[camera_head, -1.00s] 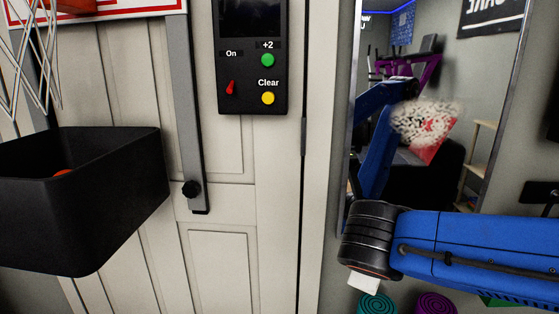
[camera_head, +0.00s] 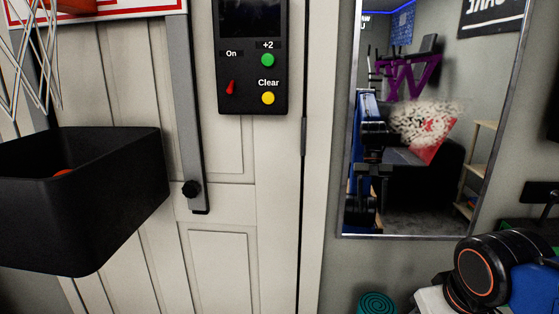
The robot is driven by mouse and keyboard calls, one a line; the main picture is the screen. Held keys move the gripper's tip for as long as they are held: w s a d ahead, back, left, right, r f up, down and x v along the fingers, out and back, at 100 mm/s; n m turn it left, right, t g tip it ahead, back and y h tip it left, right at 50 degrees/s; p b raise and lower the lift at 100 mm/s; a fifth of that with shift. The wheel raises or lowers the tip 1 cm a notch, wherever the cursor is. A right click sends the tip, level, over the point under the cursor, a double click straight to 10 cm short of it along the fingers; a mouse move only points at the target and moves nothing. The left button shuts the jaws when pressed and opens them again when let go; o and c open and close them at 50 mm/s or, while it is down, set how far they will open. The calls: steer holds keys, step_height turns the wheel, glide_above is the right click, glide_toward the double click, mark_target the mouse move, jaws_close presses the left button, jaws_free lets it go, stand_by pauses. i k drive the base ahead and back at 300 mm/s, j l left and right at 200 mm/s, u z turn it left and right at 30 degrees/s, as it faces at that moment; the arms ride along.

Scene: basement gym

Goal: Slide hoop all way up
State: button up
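The basketball hoop is cut off at the top left. Its white net (camera_head: 30,70) hangs over a black bin, and a bit of the backboard (camera_head: 130,8) shows above. Part of my blue arm (camera_head: 500,275) is at the lower right, well away from the hoop. My gripper's fingers are not directly visible; the mirror shows part of the arm, too small to tell the fingers.
A black bin (camera_head: 90,200) with an orange ball (camera_head: 63,173) in it stands below the net. A black control box (camera_head: 253,60) with a switch and buttons is right of the rail. A mirror (camera_head: 420,150) hangs on the right wall. A rolled teal mat (camera_head: 377,304) is below.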

mark_target(20, 16)
steer(key=u, duration=1.35)
steer(key=j+u, duration=0.25)
steer(key=u, duration=0.2)
steer(key=j+u, duration=0.25)
steer(key=u, duration=0.2)
